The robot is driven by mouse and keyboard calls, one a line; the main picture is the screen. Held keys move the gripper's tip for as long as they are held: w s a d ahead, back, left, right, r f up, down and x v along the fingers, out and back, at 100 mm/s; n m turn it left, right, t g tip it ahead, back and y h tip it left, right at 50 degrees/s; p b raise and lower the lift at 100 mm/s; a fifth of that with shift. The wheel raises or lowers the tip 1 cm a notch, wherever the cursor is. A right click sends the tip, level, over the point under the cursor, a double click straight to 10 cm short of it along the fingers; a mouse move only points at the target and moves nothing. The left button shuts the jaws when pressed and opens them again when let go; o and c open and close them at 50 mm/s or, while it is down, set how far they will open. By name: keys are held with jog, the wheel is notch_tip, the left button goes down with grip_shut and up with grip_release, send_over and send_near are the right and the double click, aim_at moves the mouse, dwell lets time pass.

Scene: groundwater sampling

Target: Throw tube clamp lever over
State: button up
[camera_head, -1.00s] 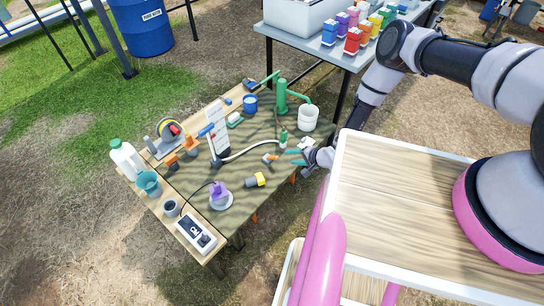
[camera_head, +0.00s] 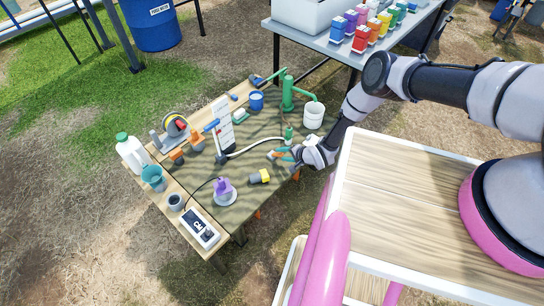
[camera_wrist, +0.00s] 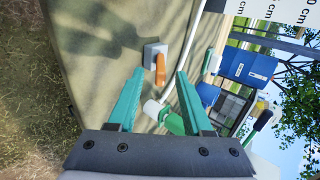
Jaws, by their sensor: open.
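The tube clamp is a small grey block with an orange lever (camera_wrist: 160,68), ahead of my fingertips in the wrist view. In the head view the orange lever (camera_head: 274,154) shows on the work table, just left of my gripper (camera_head: 286,153). My gripper (camera_wrist: 159,74) is open, its two teal fingers apart with nothing held between them. The lever appears in the gap between the fingertips; whether it is within their reach I cannot tell. A white tube (camera_wrist: 187,45) runs beside the clamp.
A green-and-white fitting (camera_wrist: 168,117) appears close by the right finger. A yellow-and-grey piece (camera_head: 260,177) and a purple bottle (camera_head: 224,189) stand nearby on the table. A green hand pump (camera_head: 288,92) and white bucket (camera_head: 314,115) are behind.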

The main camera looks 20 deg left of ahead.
aim_at(274, 153)
grip_shut()
jog(key=shift+w+a+r+g+h, duration=0.25)
jog(key=shift+w+a+r+h, duration=0.2)
jog(key=shift+a+r, duration=0.3)
jog(key=shift+w+a+r+g+h, duration=0.3)
jog(key=shift+a+r+h, duration=0.25)
jog(key=shift+a, duration=0.3)
jog(key=shift+w+a+r+h, duration=0.15)
jog(key=shift+w+a+h, duration=0.15)
jog(key=shift+a, duration=0.25)
jog(key=shift+w+a+r+h, duration=0.15)
jog(key=shift+a+h, duration=0.25)
jog(key=shift+a, duration=0.15)
